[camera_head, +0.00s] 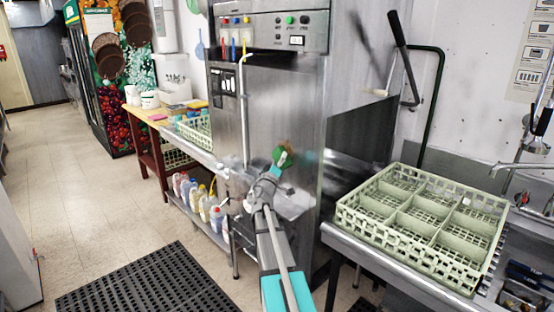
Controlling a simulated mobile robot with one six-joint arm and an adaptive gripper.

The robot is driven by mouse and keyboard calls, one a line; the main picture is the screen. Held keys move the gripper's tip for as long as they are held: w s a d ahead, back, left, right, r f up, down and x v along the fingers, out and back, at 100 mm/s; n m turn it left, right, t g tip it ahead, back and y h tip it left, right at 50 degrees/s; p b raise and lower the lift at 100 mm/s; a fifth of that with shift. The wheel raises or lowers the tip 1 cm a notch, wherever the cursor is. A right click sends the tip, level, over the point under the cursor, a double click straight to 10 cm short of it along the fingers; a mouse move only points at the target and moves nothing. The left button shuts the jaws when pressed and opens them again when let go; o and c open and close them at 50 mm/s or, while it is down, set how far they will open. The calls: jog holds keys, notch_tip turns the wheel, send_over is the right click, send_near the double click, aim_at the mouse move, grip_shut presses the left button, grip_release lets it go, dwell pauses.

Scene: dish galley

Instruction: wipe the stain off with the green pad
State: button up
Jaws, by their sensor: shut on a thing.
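My gripper (277,168) is in front of the lower front of the steel dishwashing machine (285,110). It is shut on the green pad (279,154), which shows as a small rounded green patch at the end of my arm. The gripper's fingers and part of the pad overlap in the picture, so the exact grip is hard to see. I cannot tell whether the pad touches the machine's front. I cannot make out a stain clearly; it may be hidden behind the pad or my arm.
A pale green dish rack (425,222) sits on the steel counter at right, beside a sink with a tap (515,166). Several bottles (203,203) stand on a low shelf left of the machine. A black floor mat (150,286) lies at front left. The tiled floor behind is clear.

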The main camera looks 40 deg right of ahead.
aim_at(293, 157)
jog(key=shift+s, duration=0.5)
jog(key=shift+s, duration=0.15)
jog(key=shift+s+d, duration=0.2)
jog(key=shift+s, duration=0.75)
jog(key=shift+s+d, duration=0.15)
jog(key=shift+s, duration=0.75)
jog(key=shift+r+p, duration=0.85)
jog(key=shift+w+a, duration=0.1)
jog(key=shift+w, duration=1.9)
jog(key=shift+w, duration=0.1)
